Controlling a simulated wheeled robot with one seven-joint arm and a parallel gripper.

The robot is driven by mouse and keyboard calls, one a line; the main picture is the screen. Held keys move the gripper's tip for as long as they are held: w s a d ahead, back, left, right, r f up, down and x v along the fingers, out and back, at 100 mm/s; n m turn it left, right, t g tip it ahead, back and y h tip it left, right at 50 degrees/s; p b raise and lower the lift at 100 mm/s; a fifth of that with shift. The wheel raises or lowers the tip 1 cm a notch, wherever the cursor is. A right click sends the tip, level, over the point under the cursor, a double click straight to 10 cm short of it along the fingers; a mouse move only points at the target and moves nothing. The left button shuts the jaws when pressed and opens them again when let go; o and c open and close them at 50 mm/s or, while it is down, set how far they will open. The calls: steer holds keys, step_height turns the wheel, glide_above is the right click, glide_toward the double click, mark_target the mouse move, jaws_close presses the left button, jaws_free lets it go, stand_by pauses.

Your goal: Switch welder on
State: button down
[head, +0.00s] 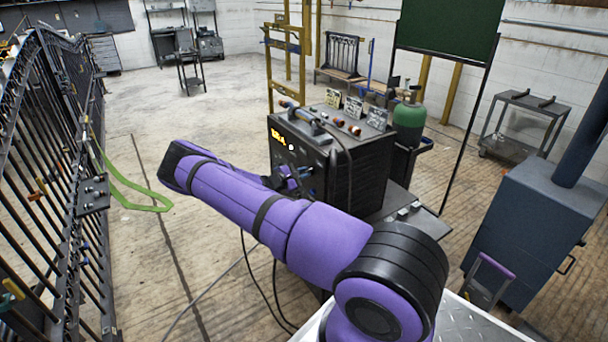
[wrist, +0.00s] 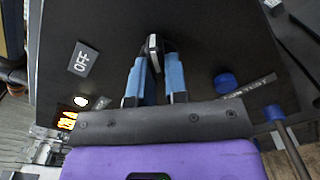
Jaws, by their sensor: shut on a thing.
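The welder (head: 360,180) is a dark box on a stand in the middle of the head view, with a lit orange display (head: 278,139) on its front. In the wrist view its dark front panel (wrist: 230,50) fills the picture. In the head view my gripper (head: 303,181) is at the welder's front, partly hidden by my purple arm. The lever's base is hidden.
A blue knob (wrist: 225,83) and a blue plug (wrist: 273,113) with a cable sit right of my fingers. A green gas cylinder (head: 408,125) stands behind the welder. A black scroll gate (head: 60,170) stands left; the floor between is mostly clear, with cables.

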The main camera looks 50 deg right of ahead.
stand_by(0.4)
steer(key=c, duration=1.1)
jaws_free()
steer(key=shift+a, duration=0.1)
steer(key=v, duration=1)
steer(key=shift+a, duration=0.35)
